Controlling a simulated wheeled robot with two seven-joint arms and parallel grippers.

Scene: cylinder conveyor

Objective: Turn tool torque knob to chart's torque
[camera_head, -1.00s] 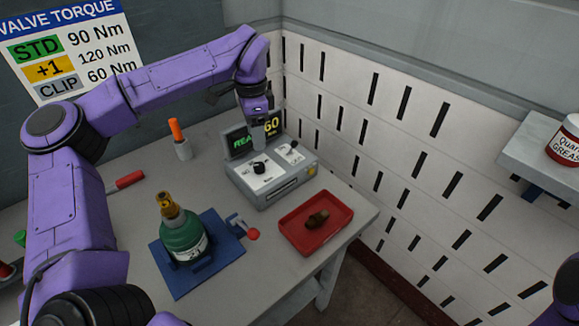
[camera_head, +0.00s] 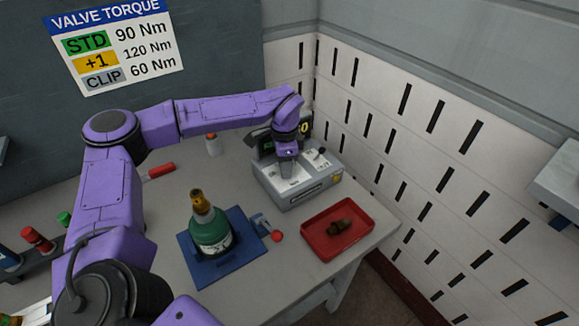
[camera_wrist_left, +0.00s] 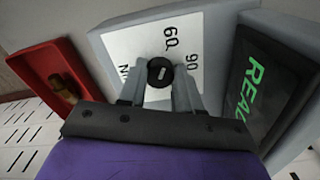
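The chart (camera_head: 118,45) on the back wall reads STD 90 Nm, +1 120 Nm and CLIP 60 Nm. The grey torque tool box (camera_head: 305,192) stands at the back right of the table, its displays partly hidden by my arm. In the left wrist view its black knob (camera_wrist_left: 160,71) shows on a white dial plate (camera_wrist_left: 200,40) marked 60 and 90. My left gripper (camera_head: 287,172) is over the box. In its wrist view the fingers (camera_wrist_left: 158,88) are apart, one on each side of the knob; contact cannot be told. My right gripper is not in view.
A green bottle with a brass valve (camera_head: 209,232) stands in a blue fixture (camera_head: 190,262). A red tray (camera_head: 365,228) with a brass part (camera_head: 340,227) is right of it. A second black knob (camera_head: 321,151) is on the box. A grey shelf (camera_head: 562,178) juts out at right.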

